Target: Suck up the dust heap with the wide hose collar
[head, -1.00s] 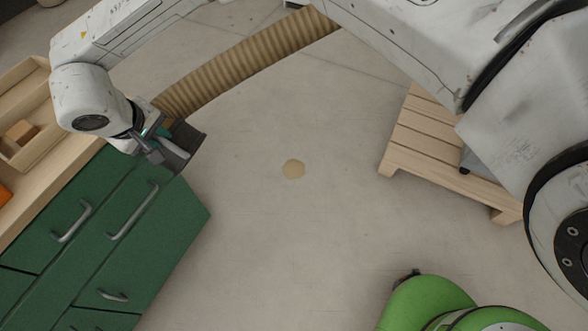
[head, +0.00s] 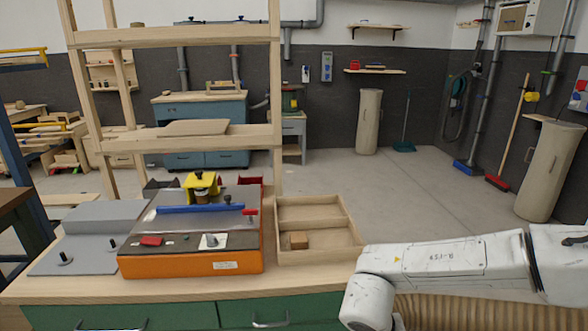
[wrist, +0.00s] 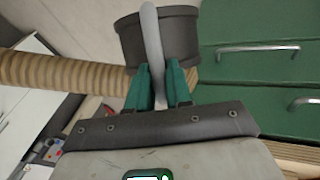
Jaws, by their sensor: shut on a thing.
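In the wrist view my gripper (wrist: 158,85) is shut on the grey handle (wrist: 151,40) of the wide hose collar (wrist: 182,38), a dark grey wide-mouthed piece. The ribbed tan hose (wrist: 45,73) runs off to the left from behind the fingers. In the head view part of the hose (head: 480,312) shows at the bottom right, beneath my white arm. My gripper and the collar are out of the head view. The dust heap is in neither view now.
A green drawer cabinet (wrist: 258,75) with metal handles is close beside the collar. Its wooden top (head: 310,283) carries an orange machine (head: 190,262) and a wooden tray (head: 318,257) with a small block. Open floor (head: 430,205) lies beyond at the right.

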